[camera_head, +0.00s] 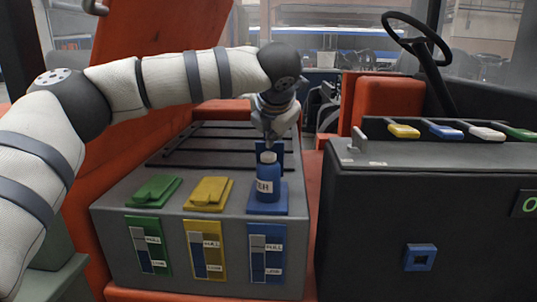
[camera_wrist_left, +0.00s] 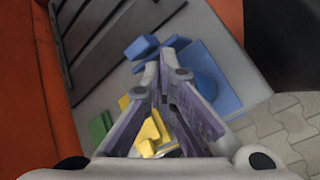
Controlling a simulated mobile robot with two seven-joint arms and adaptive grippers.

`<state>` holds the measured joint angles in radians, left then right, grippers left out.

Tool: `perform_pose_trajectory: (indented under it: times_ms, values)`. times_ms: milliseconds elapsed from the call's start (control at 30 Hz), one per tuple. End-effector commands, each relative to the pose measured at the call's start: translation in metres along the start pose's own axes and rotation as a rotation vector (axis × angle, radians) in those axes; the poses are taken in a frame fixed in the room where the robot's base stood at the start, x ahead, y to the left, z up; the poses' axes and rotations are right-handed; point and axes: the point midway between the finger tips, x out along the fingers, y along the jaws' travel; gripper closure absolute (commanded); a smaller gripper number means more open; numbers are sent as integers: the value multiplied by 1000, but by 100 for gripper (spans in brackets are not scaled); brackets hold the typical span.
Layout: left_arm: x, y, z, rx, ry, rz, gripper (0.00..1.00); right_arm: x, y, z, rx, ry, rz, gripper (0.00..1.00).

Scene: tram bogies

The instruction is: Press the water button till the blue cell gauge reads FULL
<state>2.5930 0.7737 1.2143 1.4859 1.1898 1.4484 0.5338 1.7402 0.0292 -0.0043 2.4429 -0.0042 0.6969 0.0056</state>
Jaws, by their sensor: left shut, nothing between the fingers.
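A grey box (camera_head: 190,225) bears a green, a yellow and a blue cell with upright gauges on its front. No button is clearly marked as water.
Yellow (camera_head: 207,193) and green (camera_head: 154,191) lids lie left of the bottle. An orange panel (camera_head: 130,50) rises behind the box. A black cabinet (camera_head: 370,220) with a blue square (camera_head: 420,257) and coloured tabs stands right, with a steering wheel (camera_head: 415,38) behind.

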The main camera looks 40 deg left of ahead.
Motion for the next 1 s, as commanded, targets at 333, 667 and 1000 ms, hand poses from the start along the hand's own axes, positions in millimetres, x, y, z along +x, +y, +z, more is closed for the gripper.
perform_pose_trajectory:
  times_ms: [333, 667, 1000]
  values:
    - [0, 0, 0, 0, 0, 0, 100, 0, 0, 0, 0, 0, 0, 60]
    - [0, 0, 0, 0, 0, 0, 100, 0, 0, 0, 0, 0, 0, 60]
    - [5, -4, -4, 0, 0, 0, 100, -5, 0, -1, 0, 9, 0, 60]
